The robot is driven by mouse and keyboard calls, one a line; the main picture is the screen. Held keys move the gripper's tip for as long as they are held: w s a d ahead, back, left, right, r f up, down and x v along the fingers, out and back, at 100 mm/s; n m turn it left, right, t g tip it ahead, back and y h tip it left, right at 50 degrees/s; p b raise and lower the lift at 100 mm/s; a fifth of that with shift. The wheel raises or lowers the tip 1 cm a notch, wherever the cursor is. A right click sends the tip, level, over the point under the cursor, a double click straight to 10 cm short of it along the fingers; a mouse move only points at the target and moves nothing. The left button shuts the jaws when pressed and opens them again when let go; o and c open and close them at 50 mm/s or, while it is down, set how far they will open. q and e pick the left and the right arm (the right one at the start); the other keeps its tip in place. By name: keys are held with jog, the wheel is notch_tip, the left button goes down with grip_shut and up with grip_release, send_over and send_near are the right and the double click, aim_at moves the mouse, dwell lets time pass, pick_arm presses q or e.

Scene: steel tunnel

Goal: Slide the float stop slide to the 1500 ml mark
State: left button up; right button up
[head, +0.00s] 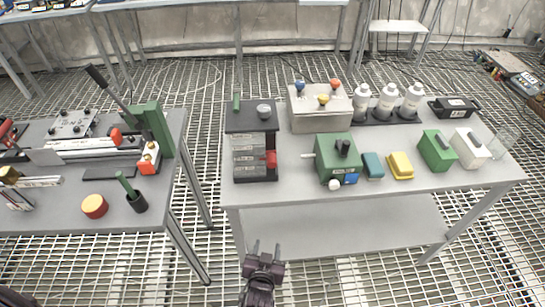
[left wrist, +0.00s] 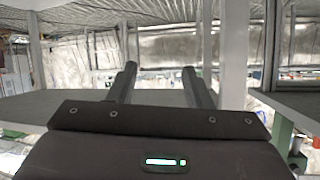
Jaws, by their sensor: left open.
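A dark upright unit (head: 243,117) stands at the left end of the right-hand table. Its front has grey marked plates (head: 246,156) and a red knob (head: 270,159) at their right edge, which looks like the float stop slide. The marks are too small to read, so I cannot tell which one the knob is at. My left gripper (head: 264,250) is open and empty, in front of and below the table's front edge, well apart from the knob. In the left wrist view its two fingers (left wrist: 160,80) stand apart with nothing between them. My right gripper is not in view.
The right-hand table (head: 290,185) also holds a grey box with coloured knobs (head: 318,110), a green box (head: 338,160), white bottles (head: 387,101) and small blocks. A tool-covered table (head: 80,215) stands left, across a gap. The floor is steel grating.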

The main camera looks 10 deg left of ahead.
pick_arm(q)
jog(key=w+d+r+n+t+y+p, duration=0.1)
jog(key=w+r+n+t, duration=0.1)
jog(key=r, duration=0.7)
jog(key=w+d+r+n+t+y, duration=0.1)
jog(key=r, duration=0.7)
jog(key=n+t+y+p, duration=0.1)
jog(key=n+y, duration=0.1)
jog(key=n, duration=0.1)
send_near(272, 166)
jog(key=w, duration=0.2)
jog(key=x, duration=0.2)
jog(key=p+x, duration=0.1)
jog(key=x, duration=0.4)
jog(key=shift+a+p, duration=0.3)
jog(key=shift+w+a, duration=0.15)
jog(key=shift+w, duration=0.25)
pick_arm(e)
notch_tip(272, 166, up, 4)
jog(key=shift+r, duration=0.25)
pick_arm(q)
jog(key=shift+c, duration=0.5)
grip_shut()
